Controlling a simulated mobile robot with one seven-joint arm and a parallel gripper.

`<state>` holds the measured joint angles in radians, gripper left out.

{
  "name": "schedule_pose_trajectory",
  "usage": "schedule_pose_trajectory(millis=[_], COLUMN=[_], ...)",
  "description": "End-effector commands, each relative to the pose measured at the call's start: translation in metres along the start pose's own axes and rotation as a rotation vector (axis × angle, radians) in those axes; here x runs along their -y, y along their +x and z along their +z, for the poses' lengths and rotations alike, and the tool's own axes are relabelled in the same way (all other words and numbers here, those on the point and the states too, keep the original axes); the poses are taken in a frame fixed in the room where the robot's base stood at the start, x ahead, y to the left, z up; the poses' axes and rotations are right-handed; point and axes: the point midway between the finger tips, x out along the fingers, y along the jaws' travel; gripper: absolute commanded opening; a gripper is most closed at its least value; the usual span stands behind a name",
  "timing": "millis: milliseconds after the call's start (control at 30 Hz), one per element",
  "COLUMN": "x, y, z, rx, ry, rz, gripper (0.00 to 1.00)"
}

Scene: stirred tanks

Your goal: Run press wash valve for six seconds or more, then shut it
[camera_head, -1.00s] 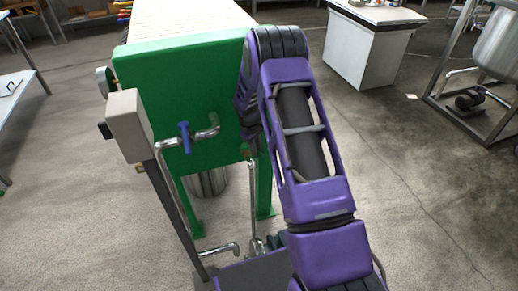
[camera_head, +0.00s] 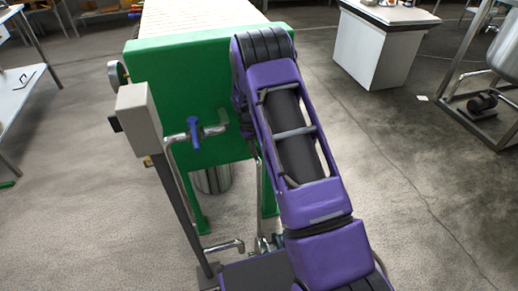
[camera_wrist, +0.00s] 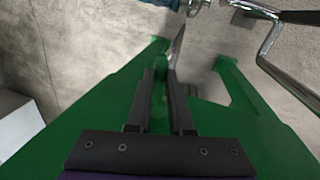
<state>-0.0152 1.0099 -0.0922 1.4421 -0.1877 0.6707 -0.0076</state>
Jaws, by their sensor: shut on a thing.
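The green press end plate (camera_head: 165,75) stands ahead of my arm in the head view. A pipe valve with an upright blue handle (camera_head: 194,133) is on its left front. My gripper (camera_wrist: 165,75) shows in the wrist view, with its two dark fingers close together. In the head view my purple arm hides the gripper and part of the plate. The green press frame (camera_wrist: 85,120) is also around the fingers in the wrist view.
A grey box on a post (camera_head: 138,118) stands left of the press. Metal pipes (camera_head: 225,246) run low in front of it, and a bent pipe (camera_wrist: 268,45) is at right in the wrist view. A white cabinet (camera_head: 370,50) stands back right.

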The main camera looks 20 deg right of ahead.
Motion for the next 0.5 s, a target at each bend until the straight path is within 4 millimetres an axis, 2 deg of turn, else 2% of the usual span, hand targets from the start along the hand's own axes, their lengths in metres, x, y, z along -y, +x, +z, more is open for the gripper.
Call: schedule_pose_trajectory(millis=[200,233,300,400,500], x=[0.0012,0.0012,0.0010,0.0007,0.0005], y=[0.0000,0.0000,0.0000,0.0001,0.0001], z=[-0.0011,-0.0012,-0.0011,-0.0008,-0.0006], rx=[-0.003,-0.004,-0.003,-0.003,-0.002], ry=[-0.002,-0.002,-0.002,-0.002,-0.002], rz=[-0.001,-0.001,-0.001,-0.001,-0.001], gripper=[0.00,0.21,0.34,0.49,0.49])
